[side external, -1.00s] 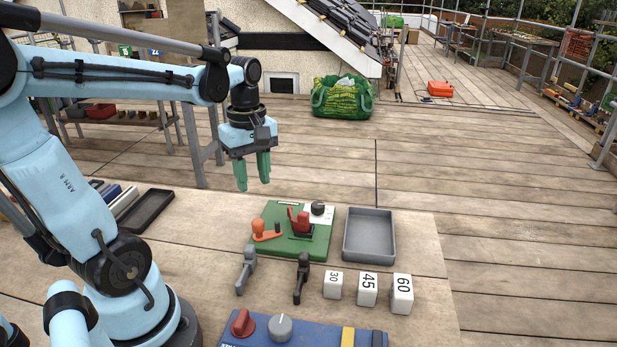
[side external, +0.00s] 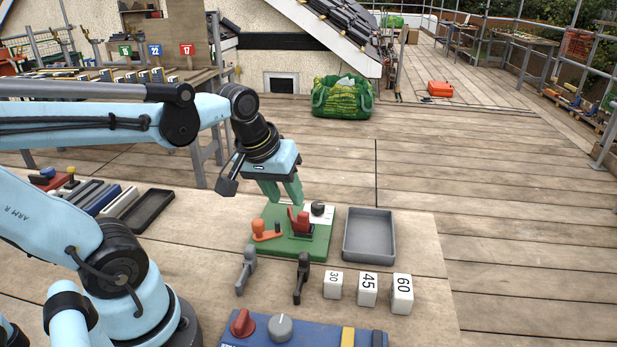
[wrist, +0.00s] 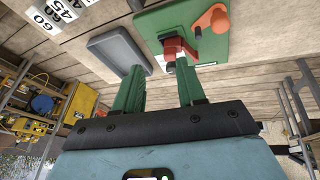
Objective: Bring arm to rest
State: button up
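My gripper (side external: 285,198) hangs tilted above the far left part of a green board (side external: 318,243) on the work table. Its two green fingers stand apart with nothing seen between them, in the side view and in the wrist view (wrist: 160,80). The board carries a red clamp-like piece (side external: 301,220), an orange handle (side external: 266,232) and a black knob (side external: 318,208) on a white patch. In the wrist view the red piece (wrist: 176,50) shows beyond the fingertips; I cannot tell any contact.
A grey empty tray (side external: 369,236) lies right of the board. Nearer are two levers (side external: 246,270), blocks marked 30, 45 and 60 (side external: 401,294), and a blue panel (side external: 300,333) with knobs. A black tray (side external: 147,211) lies at left. The deck behind is clear up to a green bag (side external: 342,97).

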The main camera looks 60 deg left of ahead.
jog(key=d+m+t, duration=0.1)
jog(key=m, duration=0.1)
jog(key=d+m+t, duration=0.1)
jog(key=d+m, duration=0.2)
jog(key=m, duration=0.1)
jog(key=shift+w+d+f+m+t+h, duration=0.25)
jog(key=shift+d+f+m+t+h, duration=0.05)
jog(key=shift+d+f+m+t, duration=0.1)
